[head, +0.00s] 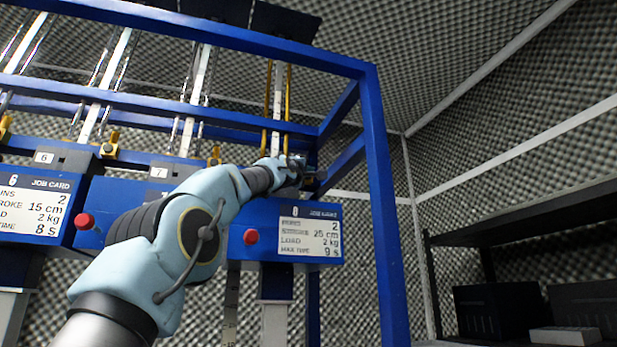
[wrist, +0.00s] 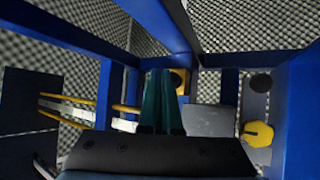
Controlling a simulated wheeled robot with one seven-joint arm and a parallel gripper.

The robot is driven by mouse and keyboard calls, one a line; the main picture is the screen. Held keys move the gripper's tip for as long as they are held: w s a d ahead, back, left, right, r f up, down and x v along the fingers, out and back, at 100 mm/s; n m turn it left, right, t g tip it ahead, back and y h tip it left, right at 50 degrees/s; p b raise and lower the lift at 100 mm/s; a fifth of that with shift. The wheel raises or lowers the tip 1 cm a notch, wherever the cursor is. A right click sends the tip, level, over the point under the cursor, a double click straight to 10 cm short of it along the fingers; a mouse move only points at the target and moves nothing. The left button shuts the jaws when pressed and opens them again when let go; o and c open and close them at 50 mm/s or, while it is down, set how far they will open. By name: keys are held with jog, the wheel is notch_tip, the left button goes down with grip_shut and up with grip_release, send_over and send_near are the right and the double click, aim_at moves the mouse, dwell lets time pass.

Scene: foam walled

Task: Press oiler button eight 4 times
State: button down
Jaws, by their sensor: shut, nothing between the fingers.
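My gripper (head: 292,168) is at the top of the right-hand blue station, in front of its yellow rods. In the wrist view its two dark green fingers (wrist: 162,100) are together and empty. The station's job card (head: 310,235) has a heading digit too blurred to tell as 0 or 8. A red button (head: 250,237) is left of that card, below my gripper and apart from it. The wrist view shows a black round piece (wrist: 261,83) and a yellow knob (wrist: 258,133) on a grey plate, right of the fingers. I cannot tell which part is oiler button eight.
Stations marked 6 (head: 44,157) and 7 (head: 159,172) stand to the left, with another red button (head: 84,221) between cards. A blue frame post (head: 388,210) rises right of my gripper. A dark shelf (head: 530,235) with boxes is at the far right.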

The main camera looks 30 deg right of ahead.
jog(key=s, duration=0.1)
jog(key=s+b, duration=0.1)
jog(key=s, duration=0.3)
jog(key=shift+a+b, duration=0.3)
jog(key=shift+a, duration=0.05)
jog(key=shift+s, duration=0.1)
dwell(2.3)
jog(key=s+p, duration=0.1)
jog(key=s, duration=0.1)
jog(key=s+p, duration=0.1)
jog(key=shift+s+a, duration=0.2)
jog(key=shift+s, duration=0.15)
jog(key=shift+w, duration=0.1)
jog(key=w+d, duration=0.1)
jog(key=w, duration=0.7)
jog(key=shift+w, duration=0.3)
jog(key=shift+w, duration=0.15)
dwell(1.8)
